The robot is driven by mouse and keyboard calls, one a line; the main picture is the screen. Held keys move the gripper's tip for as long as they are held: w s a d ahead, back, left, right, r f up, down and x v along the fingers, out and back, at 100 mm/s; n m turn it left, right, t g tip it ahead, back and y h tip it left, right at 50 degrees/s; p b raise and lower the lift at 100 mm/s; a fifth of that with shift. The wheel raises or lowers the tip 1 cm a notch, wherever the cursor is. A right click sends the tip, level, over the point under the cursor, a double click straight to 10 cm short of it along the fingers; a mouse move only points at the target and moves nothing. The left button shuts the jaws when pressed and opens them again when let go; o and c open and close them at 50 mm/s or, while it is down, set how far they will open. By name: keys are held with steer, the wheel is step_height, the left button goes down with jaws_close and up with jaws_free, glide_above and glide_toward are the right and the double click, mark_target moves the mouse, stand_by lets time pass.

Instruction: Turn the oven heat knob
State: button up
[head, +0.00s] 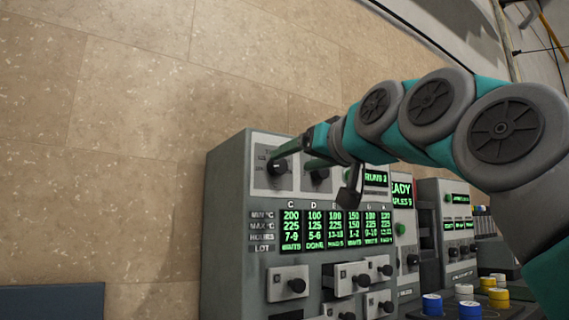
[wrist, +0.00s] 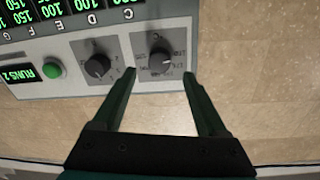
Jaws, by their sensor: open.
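The grey oven unit (head: 226,230) has two black knobs on pale plates at its top left. The left knob (head: 278,166) shows in the wrist view (wrist: 160,60) as the right one of the pair, with a dial scale around it. The other knob (head: 319,175) is also in the wrist view (wrist: 97,66). Their labels are too small to tell which sets heat. My gripper (head: 290,160) is open and empty. In the wrist view its fingertips (wrist: 160,75) lie to either side of the left knob; I cannot tell whether they touch it.
A green-lit display (head: 336,229) and several small drawers with black knobs are below. A green button (wrist: 53,70) is beside the second knob. More machines stand to the right, with blue, white and yellow cylinders (head: 470,309) in front.

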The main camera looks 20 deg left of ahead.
mark_target(281, 165)
steer(key=shift+p+x, duration=0.35)
steer(key=shift+x, duration=2.2)
steer(key=shift+c, duration=0.2)
jaws_close()
